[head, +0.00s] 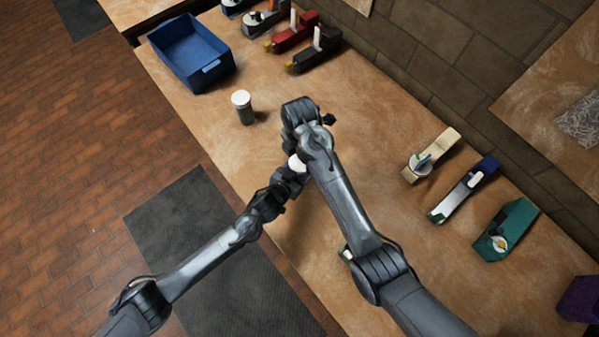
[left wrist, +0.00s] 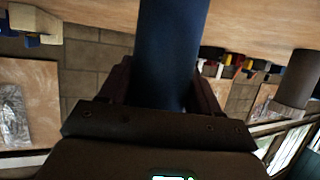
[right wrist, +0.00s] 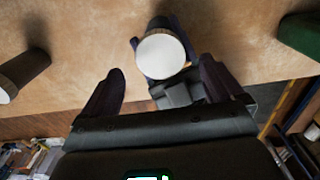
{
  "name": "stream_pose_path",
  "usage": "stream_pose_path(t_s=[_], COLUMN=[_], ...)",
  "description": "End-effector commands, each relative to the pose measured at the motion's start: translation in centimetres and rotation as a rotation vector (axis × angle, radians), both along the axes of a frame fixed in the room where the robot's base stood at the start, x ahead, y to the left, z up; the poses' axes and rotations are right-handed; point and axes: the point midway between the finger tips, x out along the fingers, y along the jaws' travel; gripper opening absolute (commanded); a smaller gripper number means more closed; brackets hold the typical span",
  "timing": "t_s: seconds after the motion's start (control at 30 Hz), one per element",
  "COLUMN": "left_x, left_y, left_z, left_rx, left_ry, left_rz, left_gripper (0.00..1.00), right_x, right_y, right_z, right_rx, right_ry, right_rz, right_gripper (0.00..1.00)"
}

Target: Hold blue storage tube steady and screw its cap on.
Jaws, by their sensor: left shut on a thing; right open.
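The blue storage tube (left wrist: 172,40) fills the middle of the left wrist view, held between the fingers of my left gripper (left wrist: 160,85). In the head view the left gripper (head: 287,178) is below the right arm, with a white round top (head: 297,162) beside it. The right wrist view shows this white cap-like disc (right wrist: 161,56) from above, between and beyond the fingertips of my right gripper (right wrist: 161,68). The right gripper is open, with a gap on both sides of the disc. How tightly the cap sits cannot be told. The right fingers are hidden in the head view.
A grey jar with a white lid (head: 243,108) stands on the wooden table. A blue bin (head: 193,54) is at the table's far left. Several clamp-like tools line the wall side, including a teal one (head: 505,230). The table between them is mostly clear.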

Motion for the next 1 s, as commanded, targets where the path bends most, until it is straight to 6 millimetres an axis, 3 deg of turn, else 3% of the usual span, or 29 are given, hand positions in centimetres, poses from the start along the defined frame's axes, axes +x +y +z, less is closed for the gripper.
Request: stream_pose_path(t_s=[0.6, 1.0], left_x=[0.0, 0.0], left_y=[0.0, 0.0], left_z=[0.0, 0.0], left_rx=[0.0, 0.0], left_ry=[0.0, 0.0], left_rz=[0.0, 0.0], left_gripper=[0.0, 0.0], right_x=[0.0, 0.0], right_y=[0.0, 0.0], right_z=[0.4, 5.5], right_rx=[0.001, 0.002], right_ry=[-0.001, -0.002], right_rz=[0.0, 0.001], right_gripper=[1.0, 1.0])
